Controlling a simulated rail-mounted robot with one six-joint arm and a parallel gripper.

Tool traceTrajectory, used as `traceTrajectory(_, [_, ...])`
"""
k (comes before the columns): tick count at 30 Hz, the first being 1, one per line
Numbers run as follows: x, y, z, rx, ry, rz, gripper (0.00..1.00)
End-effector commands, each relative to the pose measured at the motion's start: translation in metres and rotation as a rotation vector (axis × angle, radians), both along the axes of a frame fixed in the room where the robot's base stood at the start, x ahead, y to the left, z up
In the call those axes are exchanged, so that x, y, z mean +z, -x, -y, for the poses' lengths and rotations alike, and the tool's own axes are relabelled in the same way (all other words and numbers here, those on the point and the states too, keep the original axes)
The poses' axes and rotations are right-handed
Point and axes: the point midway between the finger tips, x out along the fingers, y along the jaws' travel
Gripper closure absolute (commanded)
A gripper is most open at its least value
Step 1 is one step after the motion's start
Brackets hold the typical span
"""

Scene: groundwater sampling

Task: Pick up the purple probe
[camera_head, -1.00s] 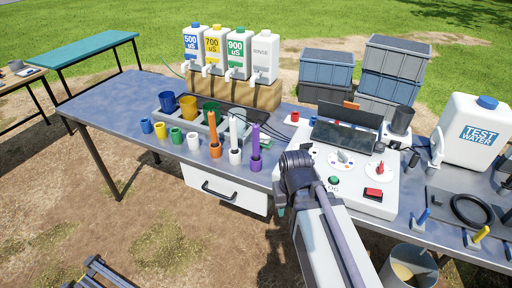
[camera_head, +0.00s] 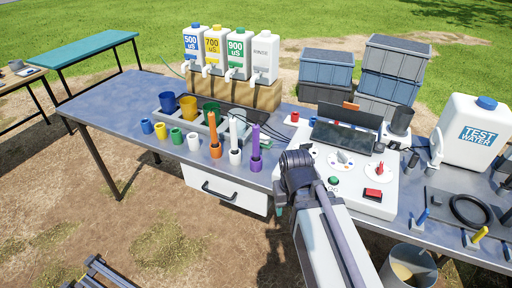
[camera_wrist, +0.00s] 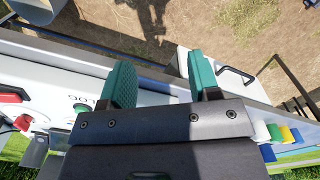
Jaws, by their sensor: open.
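The purple probe (camera_head: 255,139) stands upright in a purple holder cup (camera_head: 256,163) near the table's front edge, at the right end of a row of small cups. I cannot make it out in the wrist view. My gripper (camera_wrist: 160,80) shows two teal fingers set wide apart with nothing between them. In the head view my arm's end is to the right of the probe and nearer the camera, in front of the white control box (camera_head: 345,170), and its fingers are mostly hidden there. The gripper is apart from the probe.
An orange probe (camera_head: 213,130) and a white probe (camera_head: 234,132) stand left of the purple one. Empty small cups, including a white one (camera_head: 193,141), continue the row leftward. A grey tray (camera_head: 178,118) with larger cups lies behind. A drawer (camera_head: 225,190) hangs below the table.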

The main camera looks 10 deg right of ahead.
Motion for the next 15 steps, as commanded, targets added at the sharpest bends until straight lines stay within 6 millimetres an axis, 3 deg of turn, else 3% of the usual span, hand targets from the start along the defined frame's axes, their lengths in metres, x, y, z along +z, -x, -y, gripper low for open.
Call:
traceTrajectory(1, [0.021, -0.003, 0.001, -0.003, 0.0, 0.0, 0.44])
traceTrajectory(4, [0.057, -0.028, 0.003, -0.01, -0.009, 0.001, 0.44])
traceTrajectory(7, [0.098, -0.075, 0.0, -0.114, -0.055, 0.018, 0.44])
traceTrajectory(9, [0.125, -0.115, -0.004, -0.323, -0.105, 0.031, 0.44])
traceTrajectory(15, [0.167, -0.203, -0.015, -1.046, -0.265, -0.001, 0.44])
